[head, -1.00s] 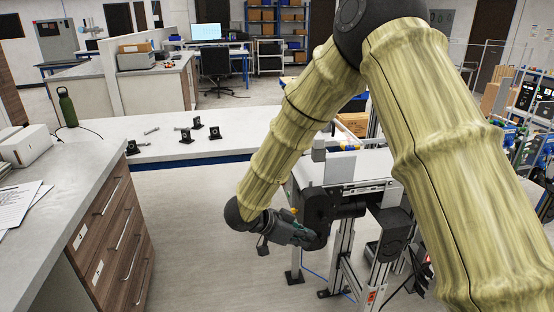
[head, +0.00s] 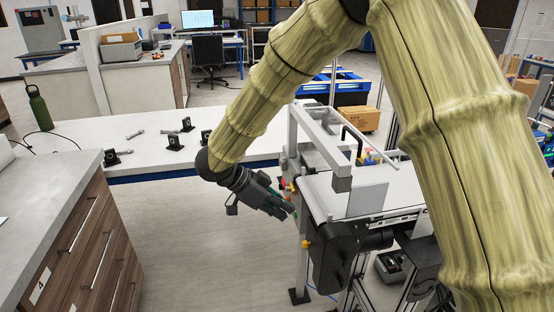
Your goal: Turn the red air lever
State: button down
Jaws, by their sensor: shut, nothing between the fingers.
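A conveyor (head: 345,195) with a grey frame stands right of centre in the head view. On its near left end are small coloured fittings: a small red part (head: 281,182), which may be the red air lever, beside a yellow one (head: 291,187). An orange-yellow knob (head: 306,244) sits lower on the same end. My gripper (head: 284,212) is shut and empty, pointing right and down at that end, close to the fittings. I cannot tell whether it touches any of them. My wrist and fingers may hide part of the fittings.
A white table (head: 140,160) with several black brackets lies behind my gripper. A grey-topped drawer cabinet (head: 75,240) stands at left, with a green bottle (head: 38,108) beyond it. A cardboard box (head: 358,119) and a blue crate (head: 335,90) are behind the conveyor. Floor is clear between cabinet and conveyor.

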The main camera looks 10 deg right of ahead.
aim_at(286, 188)
jog(key=i, duration=1.15)
